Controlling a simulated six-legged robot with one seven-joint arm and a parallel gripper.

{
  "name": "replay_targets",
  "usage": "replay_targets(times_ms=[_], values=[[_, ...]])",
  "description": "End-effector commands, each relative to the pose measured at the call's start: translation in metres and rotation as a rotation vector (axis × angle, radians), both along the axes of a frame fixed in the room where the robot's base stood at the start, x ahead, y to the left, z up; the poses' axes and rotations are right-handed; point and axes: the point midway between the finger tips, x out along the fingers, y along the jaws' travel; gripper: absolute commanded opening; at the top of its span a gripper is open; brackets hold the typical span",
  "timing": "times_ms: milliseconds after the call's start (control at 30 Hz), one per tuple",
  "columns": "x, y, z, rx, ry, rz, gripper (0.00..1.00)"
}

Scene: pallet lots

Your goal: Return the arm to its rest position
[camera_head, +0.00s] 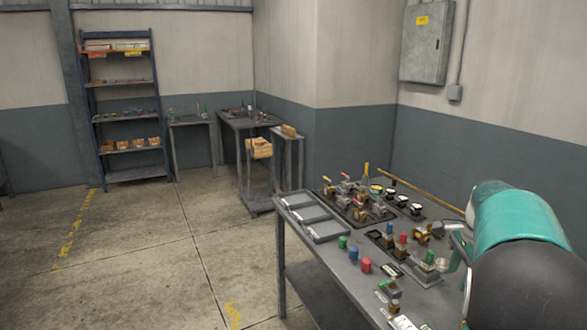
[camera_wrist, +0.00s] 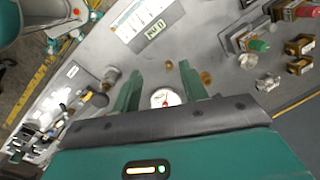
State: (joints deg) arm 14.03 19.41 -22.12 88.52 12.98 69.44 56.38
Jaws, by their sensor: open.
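My gripper (camera_wrist: 160,70) shows in the wrist view with its two green fingers apart. No object is clamped between them. A round white gauge (camera_wrist: 165,97) with a red needle shows between the fingers, apparently below them; I cannot tell the gap. In the head view, my teal and dark arm fills the lower right, over the right side of a grey workbench (camera_head: 300,240). The gripper's fingers cannot be made out clearly there.
The bench holds grey trays (camera_head: 328,229), a red cylinder (camera_head: 366,265), a green cylinder (camera_head: 342,242) and several valves and fittings. A blue shelf (camera_head: 128,175) and small tables stand at the back. A wall cabinet (camera_head: 426,42) hangs right. Floor left of the bench is clear.

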Motion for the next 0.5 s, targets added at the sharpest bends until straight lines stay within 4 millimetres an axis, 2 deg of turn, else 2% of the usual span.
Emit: replay_targets(times_ms=[33,200,500], values=[[-0.008,0.02,0.012,-0.003,-0.027,0.075,0.43],[-0.035,0.079,0.037,-0.035,-0.1,0.338,0.43],[-0.1,0.177,0.059,-0.153,-0.215,0.818,0.43]])
